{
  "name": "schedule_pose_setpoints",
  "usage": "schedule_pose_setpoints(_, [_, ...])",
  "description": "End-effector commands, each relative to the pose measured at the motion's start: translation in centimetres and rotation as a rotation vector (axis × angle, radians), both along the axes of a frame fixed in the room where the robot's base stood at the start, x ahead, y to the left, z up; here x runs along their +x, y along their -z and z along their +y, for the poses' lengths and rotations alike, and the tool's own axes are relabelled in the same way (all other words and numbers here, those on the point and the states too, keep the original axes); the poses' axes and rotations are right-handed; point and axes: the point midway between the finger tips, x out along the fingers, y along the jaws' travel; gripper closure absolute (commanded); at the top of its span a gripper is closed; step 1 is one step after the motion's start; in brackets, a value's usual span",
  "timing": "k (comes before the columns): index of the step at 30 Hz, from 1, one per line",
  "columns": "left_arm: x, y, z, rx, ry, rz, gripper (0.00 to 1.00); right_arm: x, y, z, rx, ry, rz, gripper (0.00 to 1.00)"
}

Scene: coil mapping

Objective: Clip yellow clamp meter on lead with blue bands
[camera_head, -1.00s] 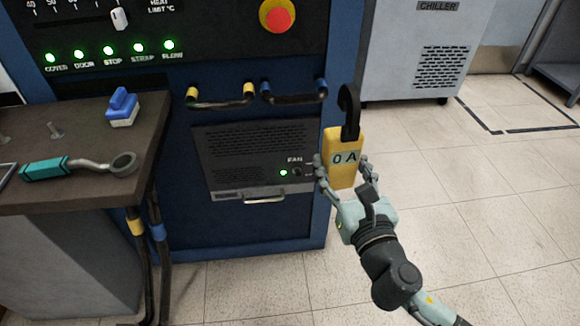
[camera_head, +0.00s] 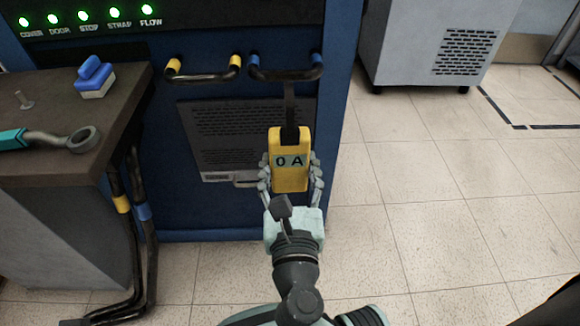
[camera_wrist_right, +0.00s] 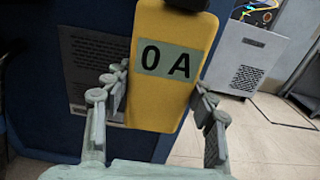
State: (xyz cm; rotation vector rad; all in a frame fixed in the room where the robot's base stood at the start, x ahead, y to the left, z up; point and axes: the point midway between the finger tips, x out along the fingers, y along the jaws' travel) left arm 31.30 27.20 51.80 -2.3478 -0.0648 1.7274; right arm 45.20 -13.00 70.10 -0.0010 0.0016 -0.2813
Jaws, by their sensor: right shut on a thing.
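The yellow clamp meter (camera_head: 290,180) has a dark hook-shaped jaw on top and a display reading "0 A". My right gripper (camera_head: 290,178) is shut on its sides and holds it upright in front of the blue cabinet. The meter also shows in the right wrist view (camera_wrist_right: 165,95), between the fingers (camera_wrist_right: 160,108). The lead with blue bands (camera_head: 286,73) is a black loop on the cabinet front, above the meter. The meter's dark jaw reaches up toward this lead; I cannot tell whether they touch. My left gripper is not in view.
A similar lead with yellow bands (camera_head: 203,75) is just left of the blue-banded one. A bench (camera_head: 60,175) at left holds a blue-and-white block (camera_head: 95,80) and a teal-handled tool (camera_head: 60,140). Banded cables hang beside it. The floor at right is clear.

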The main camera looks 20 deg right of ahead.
Motion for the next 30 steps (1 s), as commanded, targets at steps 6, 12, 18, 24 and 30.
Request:
schedule_pose_setpoints(6, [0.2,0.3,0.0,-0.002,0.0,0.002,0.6,1.3,-0.3,-0.4,0.0,0.0,-0.005,0.83])
schedule_pose_setpoints(12, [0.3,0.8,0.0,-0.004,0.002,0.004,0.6,2.7,-0.3,-0.8,-0.001,-0.001,-0.005,0.83])
schedule_pose_setpoints(18, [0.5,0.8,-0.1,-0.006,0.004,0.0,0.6,4.0,-0.3,-1.2,0.0,-0.001,-0.005,0.83])
schedule_pose_setpoints(24, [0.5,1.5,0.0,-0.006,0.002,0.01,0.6,5.4,-0.3,-1.6,0.001,-0.002,-0.005,0.83])
schedule_pose_setpoints(30, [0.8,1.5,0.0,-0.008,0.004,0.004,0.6,6.7,-0.3,-2.0,0.0,-0.001,-0.005,0.83])
